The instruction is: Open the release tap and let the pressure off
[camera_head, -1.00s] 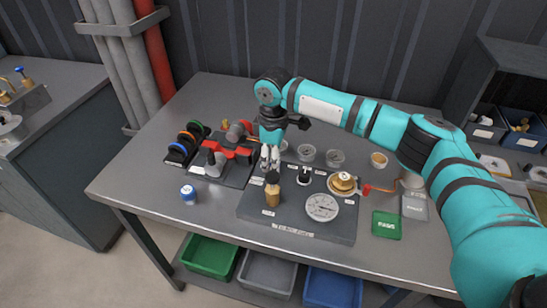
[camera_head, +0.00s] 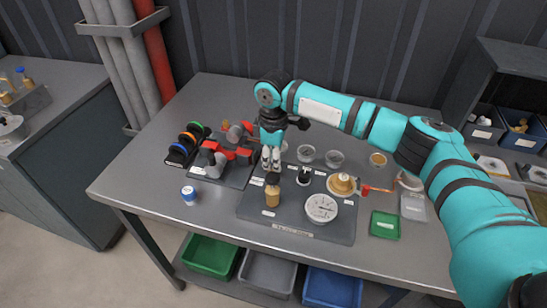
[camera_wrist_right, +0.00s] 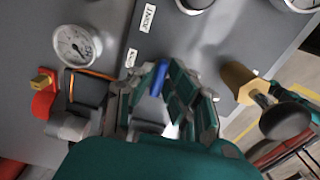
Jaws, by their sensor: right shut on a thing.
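My right gripper (camera_head: 271,164) points down at the back left part of the dark pump plate (camera_head: 325,234). In the right wrist view its fingers (camera_wrist_right: 165,95) are closed around a small blue handle (camera_wrist_right: 159,78), which looks like the release tap's lever. The fingers hide most of the tap, so I cannot tell how far it is turned. A brass cylinder with a black knob (camera_head: 272,196) stands just in front of the gripper; it also shows in the right wrist view (camera_wrist_right: 238,82). A white dial gauge (camera_head: 321,208) sits at the plate's front right; its reading is too small to tell.
A red-and-grey fixture (camera_head: 226,155) stands close left of the gripper. The front table strip is clear.

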